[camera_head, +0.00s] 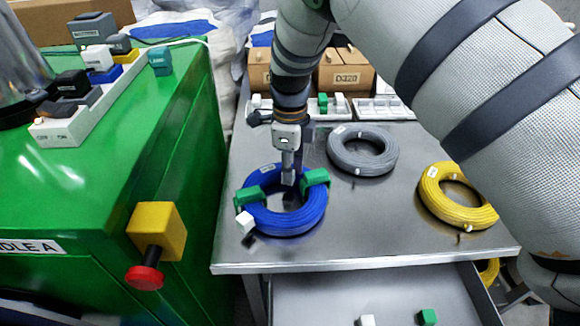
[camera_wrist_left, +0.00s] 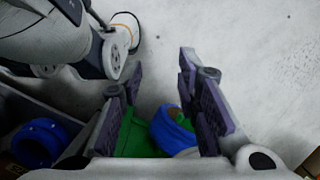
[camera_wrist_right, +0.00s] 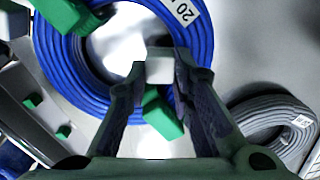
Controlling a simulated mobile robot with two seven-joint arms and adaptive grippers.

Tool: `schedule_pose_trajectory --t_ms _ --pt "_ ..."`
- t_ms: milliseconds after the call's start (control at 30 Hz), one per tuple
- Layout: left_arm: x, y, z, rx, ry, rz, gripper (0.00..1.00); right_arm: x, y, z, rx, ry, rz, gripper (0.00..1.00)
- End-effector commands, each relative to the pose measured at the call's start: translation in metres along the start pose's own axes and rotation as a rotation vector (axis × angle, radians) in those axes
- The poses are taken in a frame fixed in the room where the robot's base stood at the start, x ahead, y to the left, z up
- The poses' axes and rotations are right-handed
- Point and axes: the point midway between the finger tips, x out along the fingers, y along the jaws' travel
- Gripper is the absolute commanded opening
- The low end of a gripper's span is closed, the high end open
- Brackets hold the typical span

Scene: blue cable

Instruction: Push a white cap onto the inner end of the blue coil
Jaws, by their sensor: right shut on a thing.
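The blue coil (camera_head: 285,222) lies on the steel table with green clips (camera_head: 250,196) (camera_head: 315,178) across its ring. My right gripper (camera_head: 288,170) points down at the coil's opening. In the right wrist view its fingers (camera_wrist_right: 160,75) are shut on a small white cap (camera_wrist_right: 160,66); a green clip (camera_wrist_right: 162,112) shows close to the cap. I cannot tell whether the cap touches the coil's inner end, which is hidden. Another white cap (camera_head: 245,221) sits at the coil's left front. My left gripper (camera_wrist_left: 158,95) is open in its wrist view, its fingers wide apart.
A grey coil (camera_head: 362,150) and a yellow coil (camera_head: 457,196) lie to the right. White trays (camera_head: 385,108) and cardboard boxes (camera_head: 345,72) stand behind. An open drawer (camera_head: 390,290) holds small blocks. The green cabinet (camera_head: 100,180), with a red knob (camera_head: 144,278), flanks the table's left.

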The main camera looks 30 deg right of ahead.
Motion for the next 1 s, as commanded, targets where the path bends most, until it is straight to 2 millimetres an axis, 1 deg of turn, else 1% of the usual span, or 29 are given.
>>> schedule_pose_trajectory --t_ms 733,767,800,1000 --pt "0.0007 0.0 0.0004 0.0 -0.002 0.0 0.3 0.0043 0.0009 -0.0002 0.0 0.002 0.003 0.08" --pt "0.0008 0.0 0.0004 0.0 -0.002 0.0 0.3 0.0044 0.0009 -0.0003 0.0 0.002 0.003 0.24" --pt "0.0008 0.0 0.0005 0.0 -0.002 0.0 0.3 0.0045 0.0009 -0.0003 0.0 0.002 0.003 0.28" --pt "0.0008 0.0 0.0005 0.0 -0.002 0.0 0.3 0.0045 0.0008 -0.0003 0.0 0.002 0.003 0.28"
